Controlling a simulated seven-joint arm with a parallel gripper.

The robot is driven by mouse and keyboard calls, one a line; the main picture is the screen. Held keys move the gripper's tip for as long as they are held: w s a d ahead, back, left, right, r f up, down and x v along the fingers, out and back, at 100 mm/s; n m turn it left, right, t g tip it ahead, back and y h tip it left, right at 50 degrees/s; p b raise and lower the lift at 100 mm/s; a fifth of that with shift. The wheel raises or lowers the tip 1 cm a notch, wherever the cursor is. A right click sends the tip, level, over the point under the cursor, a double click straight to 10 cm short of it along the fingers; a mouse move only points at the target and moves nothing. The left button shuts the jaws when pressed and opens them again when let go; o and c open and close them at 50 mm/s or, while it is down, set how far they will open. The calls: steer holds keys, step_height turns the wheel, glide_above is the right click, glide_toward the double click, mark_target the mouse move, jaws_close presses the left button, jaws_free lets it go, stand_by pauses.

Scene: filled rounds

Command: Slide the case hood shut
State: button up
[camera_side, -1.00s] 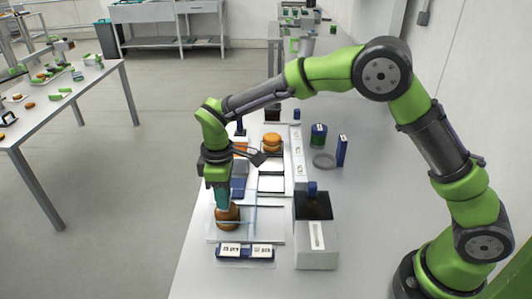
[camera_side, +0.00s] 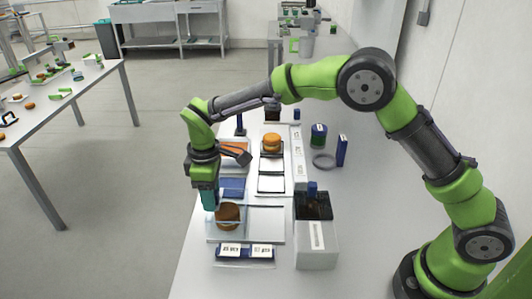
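A low display case (camera_side: 268,225) with a pale base stands at the near end of the table. A brown round (camera_side: 228,214) sits in its left half. What looks like the clear hood (camera_side: 236,237) lies over that left half, around the round; its edges are faint. The right half of the case looks bare. My gripper (camera_side: 209,205) points down at the left side of the case, beside the round. Its teal fingertips are at or very near the hood's left edge; I cannot tell if they touch. I cannot tell if the fingers are open or shut.
A blue holder with white labels (camera_side: 246,252) lies in front of the case. A grey box with a dark top (camera_side: 316,235) stands to its right. Behind are a tray with an orange round (camera_side: 272,142), a grey ring (camera_side: 324,160) and a blue can (camera_side: 318,136).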

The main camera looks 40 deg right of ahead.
step_height(320, 180, up, 17)
stand_by(0.6)
steer(key=shift+f, duration=0.1)
steer(key=s+d+m+t+y, duration=0.1)
steer(key=s+d+m+t, duration=0.2)
steer(key=s, duration=0.9)
steer(key=s+d+m+t+y, duration=0.1)
steer(key=s+d+m+t, duration=0.3)
steer(key=s+d+m, duration=0.6)
steer(key=s+d, duration=0.2)
steer(key=d, duration=0.2)
steer(key=shift+d, duration=0.3)
